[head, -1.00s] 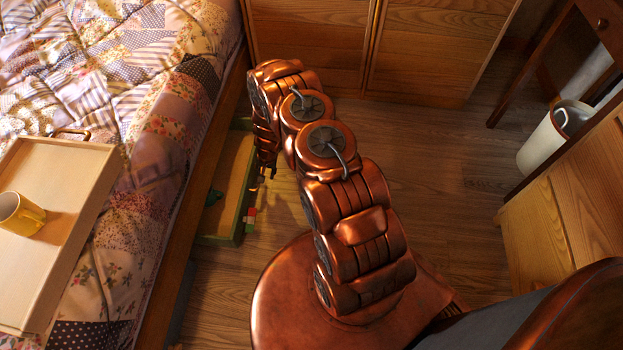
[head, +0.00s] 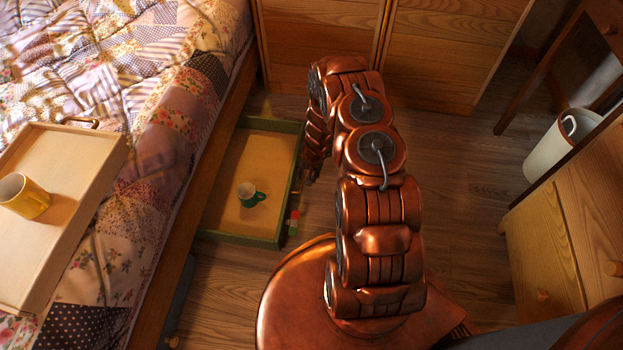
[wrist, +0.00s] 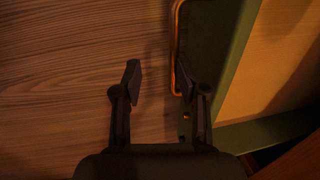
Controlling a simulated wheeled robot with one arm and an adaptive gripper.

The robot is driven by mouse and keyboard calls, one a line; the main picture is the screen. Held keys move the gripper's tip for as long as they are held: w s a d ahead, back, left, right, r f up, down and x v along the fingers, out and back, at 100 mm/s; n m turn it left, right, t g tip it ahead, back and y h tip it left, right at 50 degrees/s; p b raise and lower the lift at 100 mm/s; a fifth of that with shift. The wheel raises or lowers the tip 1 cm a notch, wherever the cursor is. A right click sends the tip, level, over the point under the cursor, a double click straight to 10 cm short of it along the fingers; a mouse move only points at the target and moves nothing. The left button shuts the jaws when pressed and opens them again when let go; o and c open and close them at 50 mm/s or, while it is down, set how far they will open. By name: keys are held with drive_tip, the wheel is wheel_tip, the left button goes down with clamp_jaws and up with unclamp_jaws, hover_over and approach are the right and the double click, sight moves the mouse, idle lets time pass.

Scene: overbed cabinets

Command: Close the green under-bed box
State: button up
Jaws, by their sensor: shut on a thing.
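The green under-bed box (head: 265,240) stands pulled out from under the bed, its tan inside showing. A green cup (head: 249,195) is inside it. In the wrist view the box's green wall (wrist: 238,65) runs along the right, with an orange-brown loop handle (wrist: 176,40) on its outer side. My gripper (wrist: 158,78) is at this handle. Its right finger lies at the handle's near end; a gap shows between the fingers, and the exact contact is hard to see.
The bed (head: 170,190) with a patchwork quilt is at left, with a tray (head: 75,225) and yellow mug (head: 24,196) on it. Wooden cabinets (head: 450,55) stand behind. A white bin (head: 560,145) and wooden drawers (head: 560,220) are at right. Floor right of the box is open.

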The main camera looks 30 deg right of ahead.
drive_tip(key=shift+s+d+f, duration=0.1)
drive_tip(key=shift+s+d, duration=0.15)
drive_tip(key=shift+s, duration=0.1)
wheel_tip(320, 180, up, 9)
drive_tip(key=d+p, duration=0.1)
drive_tip(key=p, duration=0.2)
drive_tip(key=shift+s+d, duration=0.15)
drive_tip(key=shift+s, duration=0.3)
idle(0.8)
idle(0.5)
